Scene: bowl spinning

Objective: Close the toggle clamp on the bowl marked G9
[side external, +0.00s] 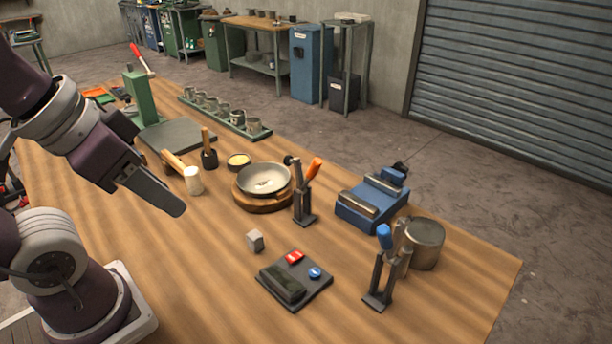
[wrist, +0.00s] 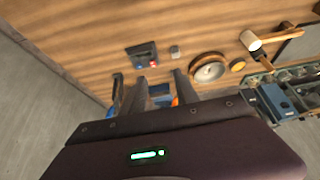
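A shallow grey metal bowl (side external: 264,178) sits on a round wooden base (side external: 245,201); it also shows in the wrist view (wrist: 208,71). A toggle clamp with an orange handle (side external: 313,170) stands at the bowl's right side, its black-tipped arm appearing raised near the rim. A second toggle clamp with a blue handle (side external: 384,238) stands beside a deeper metal pot (side external: 427,243). I cannot read a G9 mark on either vessel. My gripper (side external: 178,208) is in the air left of the bowl, apart from both clamps. In the wrist view its fingers (wrist: 160,82) are spread, with nothing held.
A mallet (side external: 193,181) lies left of the bowl. A grey cube (side external: 255,241) and a control box with red and blue buttons (side external: 294,280) lie in front. A blue vise (side external: 370,203) stands right of the orange-handled clamp. A green rack of cups (side external: 225,118) stands behind.

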